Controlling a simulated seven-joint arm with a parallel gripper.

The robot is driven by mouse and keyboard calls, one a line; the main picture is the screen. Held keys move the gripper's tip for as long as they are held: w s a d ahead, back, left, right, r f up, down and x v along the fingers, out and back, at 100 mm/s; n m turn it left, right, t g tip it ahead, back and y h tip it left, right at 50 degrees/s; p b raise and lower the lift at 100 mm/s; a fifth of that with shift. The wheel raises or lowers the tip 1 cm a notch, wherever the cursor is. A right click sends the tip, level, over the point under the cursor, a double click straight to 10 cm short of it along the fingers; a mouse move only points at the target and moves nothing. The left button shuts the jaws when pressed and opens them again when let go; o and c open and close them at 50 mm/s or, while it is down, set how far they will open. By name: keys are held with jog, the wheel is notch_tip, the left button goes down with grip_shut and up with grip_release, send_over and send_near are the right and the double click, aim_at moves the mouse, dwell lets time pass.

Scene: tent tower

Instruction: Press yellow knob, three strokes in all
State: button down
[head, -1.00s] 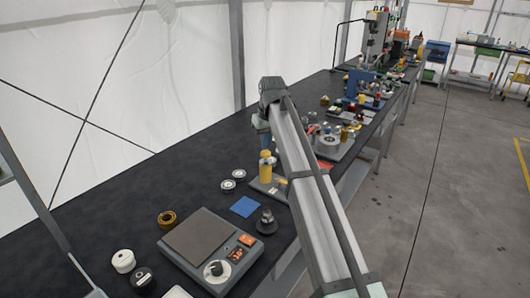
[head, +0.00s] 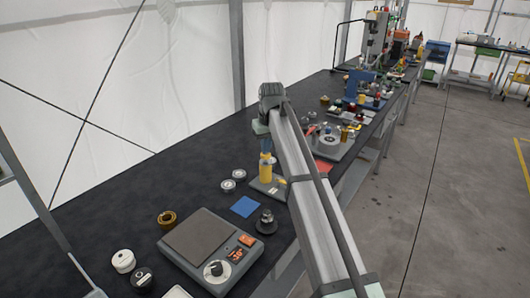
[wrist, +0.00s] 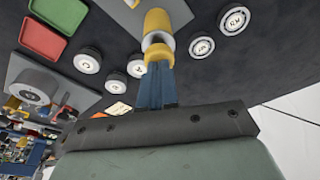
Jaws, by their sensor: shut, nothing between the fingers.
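The yellow knob (head: 265,172) is an upright yellow cylinder on a grey base plate (head: 270,187) on the black bench. In the wrist view its yellow body (wrist: 157,20), a silvery band and a yellow cap (wrist: 153,54) show. My gripper (head: 265,154) is above the knob, pointing down, with its blue fingers together and empty. In the wrist view the fingertips (wrist: 158,68) overlap the cap's edge and look to be at or on its top. The exact contact is hidden.
Two round silver-white discs (head: 233,179), a blue square (head: 244,206) and a dark knob (head: 266,221) lie near the base plate. A grey scale (head: 200,250) stands in front. Several devices crowd the bench behind my arm. Bare bench lies to the left.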

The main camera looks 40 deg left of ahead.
jog(key=shift+f, duration=0.75)
jog(key=shift+r, duration=0.1)
jog(key=shift+a+v, duration=0.15)
jog(key=shift+v, duration=0.6)
jog(key=shift+a+v, duration=0.1)
jog(key=shift+v, duration=0.6)
jog(key=shift+w, duration=0.15)
jog(key=shift+d+x, duration=0.1)
jog(key=shift+x, duration=0.6)
jog(key=shift+d+x, duration=0.15)
jog(key=shift+x, duration=0.6)
jog(key=shift+a+v, duration=0.15)
jog(key=shift+v, duration=0.6)
jog(key=shift+a+v, duration=0.1)
jog(key=shift+v, duration=0.6)
jog(key=shift+r, duration=0.15)
